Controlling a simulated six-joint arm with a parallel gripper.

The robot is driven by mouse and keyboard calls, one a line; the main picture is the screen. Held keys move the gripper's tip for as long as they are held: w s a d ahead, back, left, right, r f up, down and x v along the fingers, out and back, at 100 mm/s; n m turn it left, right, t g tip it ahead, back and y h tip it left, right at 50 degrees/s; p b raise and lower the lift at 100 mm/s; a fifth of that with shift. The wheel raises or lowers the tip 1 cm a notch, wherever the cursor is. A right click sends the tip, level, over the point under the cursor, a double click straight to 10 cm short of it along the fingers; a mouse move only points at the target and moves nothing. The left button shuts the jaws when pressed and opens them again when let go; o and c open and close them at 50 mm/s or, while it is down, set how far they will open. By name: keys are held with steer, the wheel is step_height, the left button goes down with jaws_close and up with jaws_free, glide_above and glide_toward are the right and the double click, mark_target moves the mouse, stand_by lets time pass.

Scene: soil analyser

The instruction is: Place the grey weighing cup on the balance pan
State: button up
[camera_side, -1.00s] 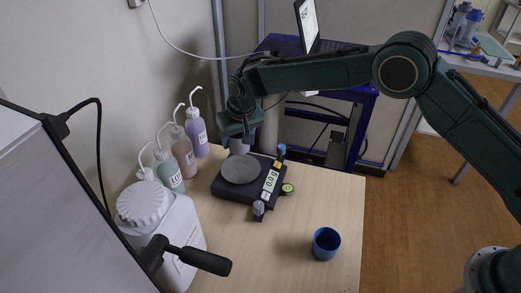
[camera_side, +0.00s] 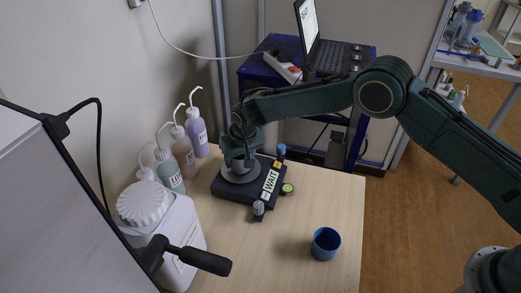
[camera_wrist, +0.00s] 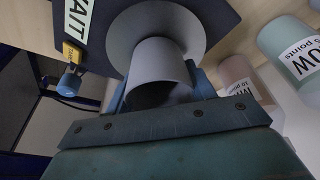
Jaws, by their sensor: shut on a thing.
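The grey weighing cup (camera_wrist: 160,62) is between the fingers of my gripper (camera_wrist: 158,88) in the wrist view. My gripper is shut on it. The cup's far end meets the round grey balance pan (camera_wrist: 192,26), near its middle, and looks in contact with it. In the side view my gripper (camera_side: 240,155) is low over the pan (camera_side: 238,178) and mostly hides the cup. The black balance (camera_side: 228,192) has a display (camera_side: 271,181) that reads WAIT.
Several wash bottles, one purple-filled (camera_side: 196,132), stand left of and behind the balance. A large white canister (camera_side: 165,225) is at the front left. A blue cup (camera_side: 326,243) stands at the front right. The table between it and the balance is clear.

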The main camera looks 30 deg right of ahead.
steer(key=shift+f, duration=0.15)
steer(key=o, duration=0.9)
steer(key=shift+v, duration=6.2)
